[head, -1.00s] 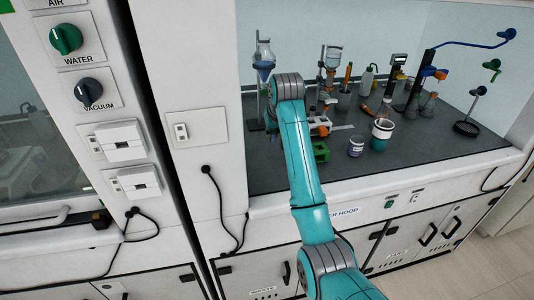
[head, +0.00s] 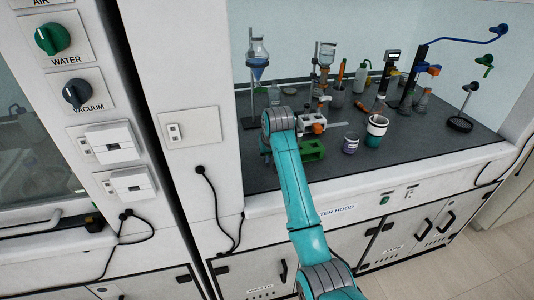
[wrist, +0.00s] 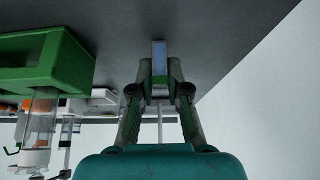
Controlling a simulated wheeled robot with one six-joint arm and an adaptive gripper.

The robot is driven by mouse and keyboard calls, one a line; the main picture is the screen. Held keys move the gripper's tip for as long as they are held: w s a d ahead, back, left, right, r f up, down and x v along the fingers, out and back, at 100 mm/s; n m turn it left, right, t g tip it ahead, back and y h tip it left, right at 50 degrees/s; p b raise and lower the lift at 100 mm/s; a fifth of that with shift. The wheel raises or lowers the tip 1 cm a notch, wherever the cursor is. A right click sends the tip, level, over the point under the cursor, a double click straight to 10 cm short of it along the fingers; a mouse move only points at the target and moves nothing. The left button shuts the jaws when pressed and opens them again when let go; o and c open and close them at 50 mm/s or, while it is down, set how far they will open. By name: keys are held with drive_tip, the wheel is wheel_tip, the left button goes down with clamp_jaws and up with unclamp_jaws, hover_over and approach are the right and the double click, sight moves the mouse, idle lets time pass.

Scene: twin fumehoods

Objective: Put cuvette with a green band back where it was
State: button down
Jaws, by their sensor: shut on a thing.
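My gripper (wrist: 160,78) is shut on a small, pale bluish, narrow cuvette (wrist: 159,56), whose end sticks out past the fingertips toward the dark bench top. I cannot make out a green band on it; the fingers cover part of it. A green block-like rack (wrist: 45,62) is to the left of the gripper in the wrist view, apart from the cuvette. In the head view the green rack (head: 312,150) stands near the front of the hood bench, just right of my arm. My gripper and the cuvette are hidden behind my arm there.
An orange-and-white device (head: 313,126) stands just behind the rack. A ring stand with a blue-filled funnel (head: 257,65) is behind my arm. A small labelled jar (head: 351,144) and a teal-banded beaker (head: 377,130) stand to the right. The bench front right is clear.

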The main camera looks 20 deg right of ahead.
drive_tip(key=shift+f, duration=0.1)
drive_tip(key=c, duration=1.2)
unclamp_jaws()
drive_tip(key=shift+o, duration=0.2)
drive_tip(key=v, duration=1.2)
